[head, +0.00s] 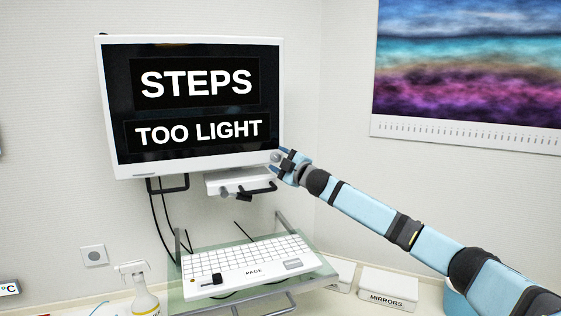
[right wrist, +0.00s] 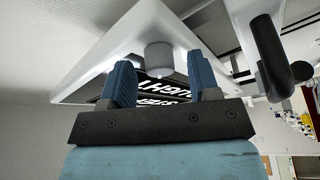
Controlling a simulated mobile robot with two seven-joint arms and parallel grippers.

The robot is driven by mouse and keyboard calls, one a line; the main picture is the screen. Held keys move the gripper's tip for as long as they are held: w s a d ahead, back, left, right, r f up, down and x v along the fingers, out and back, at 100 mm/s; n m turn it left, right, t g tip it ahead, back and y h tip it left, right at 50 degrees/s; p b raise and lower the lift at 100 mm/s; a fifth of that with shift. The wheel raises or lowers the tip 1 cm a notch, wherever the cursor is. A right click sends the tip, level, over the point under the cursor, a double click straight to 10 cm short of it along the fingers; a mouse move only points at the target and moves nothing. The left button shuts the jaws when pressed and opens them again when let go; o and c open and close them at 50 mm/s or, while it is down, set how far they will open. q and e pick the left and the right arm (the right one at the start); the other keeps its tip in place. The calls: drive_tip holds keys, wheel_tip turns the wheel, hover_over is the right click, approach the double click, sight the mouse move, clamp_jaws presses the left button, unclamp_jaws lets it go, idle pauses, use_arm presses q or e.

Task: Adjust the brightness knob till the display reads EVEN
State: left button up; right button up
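The display (head: 190,165) is a white-framed monitor on the wall. Its screen reads "STEPS" and, below, "TOO LIGHT". The brightness knob (head: 274,156) is a small grey knob at the display's lower right corner. In the right wrist view the knob (right wrist: 159,57) is a short grey cylinder on the white frame. My right gripper (head: 280,161) is at this corner. The right wrist view shows its blue fingers (right wrist: 163,85) apart, with the knob between and just beyond them and gaps visible on both sides. Contact does not show. My left gripper is not in view.
Below the display are a white bracket with a dark handle (head: 262,188) and a keyboard (head: 245,262) on a glass shelf. A spray bottle (head: 143,300) stands lower left. A white box marked MIRRORS (head: 388,288) lies lower right. A calendar (head: 470,65) hangs on the right wall.

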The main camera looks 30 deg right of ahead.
drive_tip(key=shift+s+f, duration=0.2)
drive_tip(key=shift+s, duration=0.25)
drive_tip(key=b+v, duration=0.5)
drive_tip(key=v, duration=0.8)
drive_tip(key=shift+b, duration=0.35)
drive_tip(key=shift+d+r, duration=0.1)
